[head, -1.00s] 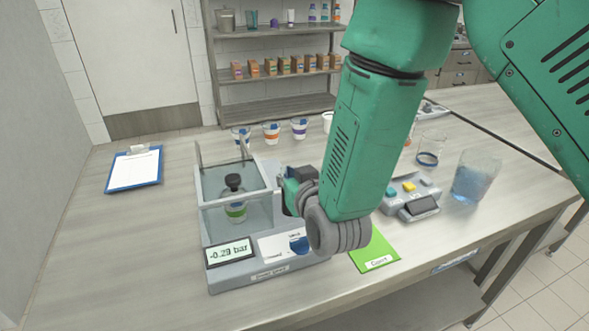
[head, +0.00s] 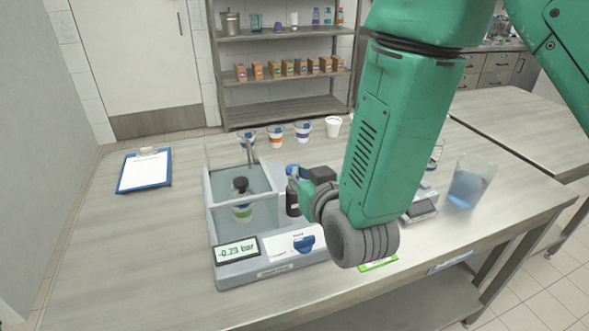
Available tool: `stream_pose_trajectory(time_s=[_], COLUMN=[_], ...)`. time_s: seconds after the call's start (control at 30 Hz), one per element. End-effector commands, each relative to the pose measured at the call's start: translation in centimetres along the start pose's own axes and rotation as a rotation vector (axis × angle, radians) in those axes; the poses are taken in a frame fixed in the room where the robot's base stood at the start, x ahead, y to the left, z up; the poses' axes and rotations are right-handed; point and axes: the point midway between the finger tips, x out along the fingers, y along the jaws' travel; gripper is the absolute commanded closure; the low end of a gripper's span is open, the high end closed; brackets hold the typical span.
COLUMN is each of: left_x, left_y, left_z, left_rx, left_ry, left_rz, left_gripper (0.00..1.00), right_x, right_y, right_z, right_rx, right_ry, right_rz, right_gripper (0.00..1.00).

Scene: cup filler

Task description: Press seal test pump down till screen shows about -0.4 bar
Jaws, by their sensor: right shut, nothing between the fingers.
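The seal test station (head: 225,278) stands on the table with a clear water tank (head: 214,222) and a small screen (head: 237,250). The screen reads about -0.23 bar; its digits are small. A dark-capped bottle with a green label (head: 241,212) is inside the tank. A dark upright cylinder (head: 293,204), which looks like the pump, stands just right of the tank. My right gripper (head: 300,174) is shut and empty at the cylinder's top. Whether it touches the cylinder is unclear, and my wrist hides much of that side. My left gripper is out of view.
Several cups (head: 276,136) stand behind the station. A clipboard (head: 145,170) lies at the left. A clear beaker of bluish liquid (head: 470,182) stands at the right. My forearm covers part of a button box (head: 424,207) and a green card (head: 379,264). The table's left front is clear.

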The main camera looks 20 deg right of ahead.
Motion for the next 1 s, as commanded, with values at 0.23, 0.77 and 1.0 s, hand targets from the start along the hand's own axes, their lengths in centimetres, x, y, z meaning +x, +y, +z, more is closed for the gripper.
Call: stream_pose_trajectory(time_s=[0.23,0.77,1.0], left_x=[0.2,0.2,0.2], left_y=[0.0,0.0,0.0], left_z=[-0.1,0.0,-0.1], left_rx=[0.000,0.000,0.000], left_ry=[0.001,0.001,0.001], left_rz=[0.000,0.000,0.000], left_gripper=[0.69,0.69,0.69], right_x=[-3.8,-4.4,-4.4], right_y=[0.2,-0.1,0.1], right_z=[0.0,-0.1,-0.1], right_rx=[0.003,0.001,0.002], right_ry=[0.002,0.004,0.004], right_rz=[0.000,-0.001,0.000], right_gripper=[1.00,1.00,1.00])
